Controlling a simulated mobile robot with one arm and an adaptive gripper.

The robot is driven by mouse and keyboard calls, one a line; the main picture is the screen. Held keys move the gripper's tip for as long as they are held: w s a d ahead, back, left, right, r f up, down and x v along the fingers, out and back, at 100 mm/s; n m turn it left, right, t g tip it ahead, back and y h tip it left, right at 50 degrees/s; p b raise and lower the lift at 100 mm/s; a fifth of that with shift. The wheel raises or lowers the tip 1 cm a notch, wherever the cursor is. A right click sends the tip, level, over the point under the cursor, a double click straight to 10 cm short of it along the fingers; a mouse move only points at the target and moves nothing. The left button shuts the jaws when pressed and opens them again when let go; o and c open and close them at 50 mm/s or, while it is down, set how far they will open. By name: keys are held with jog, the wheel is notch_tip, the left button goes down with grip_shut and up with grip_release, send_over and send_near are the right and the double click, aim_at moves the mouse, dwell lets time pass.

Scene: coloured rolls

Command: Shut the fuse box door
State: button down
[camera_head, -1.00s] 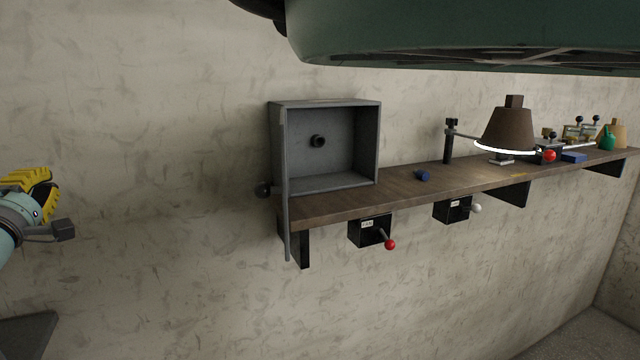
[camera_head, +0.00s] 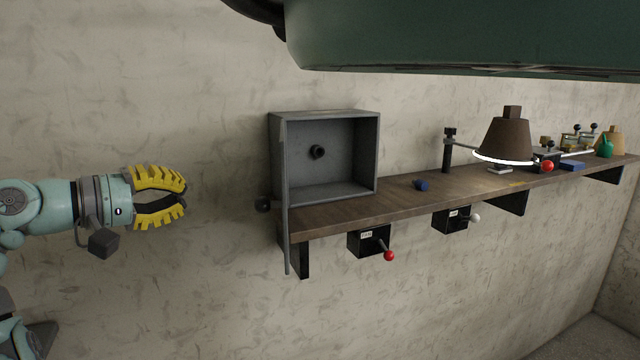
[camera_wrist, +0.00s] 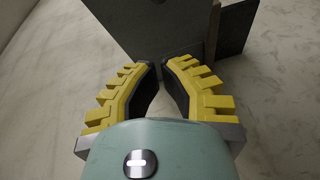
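The grey fuse box (camera_head: 345,168) stands open at the left end of the shelf, with a dark round piece (camera_head: 317,152) on its back wall. Its door (camera_head: 285,225) stands swung out from the left side and shows almost edge-on. A dark knob (camera_head: 263,205) sits on the door's left face. My gripper (camera_head: 186,195) is left of the door, apart from it, with its yellow fingers pointing right. In the wrist view its fingertips (camera_wrist: 161,66) are slightly apart with nothing between them. A dark grey panel (camera_wrist: 180,35), apparently the door, lies beyond them.
The wooden shelf (camera_head: 400,198) carries a small blue object (camera_head: 421,185), a brown lamp (camera_head: 506,135) and several items farther right. Switch boxes with a red-tipped lever (camera_head: 389,255) and a white-tipped lever (camera_head: 475,217) hang below. The wall between gripper and door is clear.

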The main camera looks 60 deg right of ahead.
jog(key=s+d+f+p, duration=0.1)
jog(key=s+d+p, duration=0.4)
jog(key=d+p, duration=0.3)
jog(key=shift+f+p, duration=0.35)
jog(key=shift+p, duration=0.15)
jog(key=shift+d+f+b, duration=0.1)
jog(key=shift+b, duration=0.45)
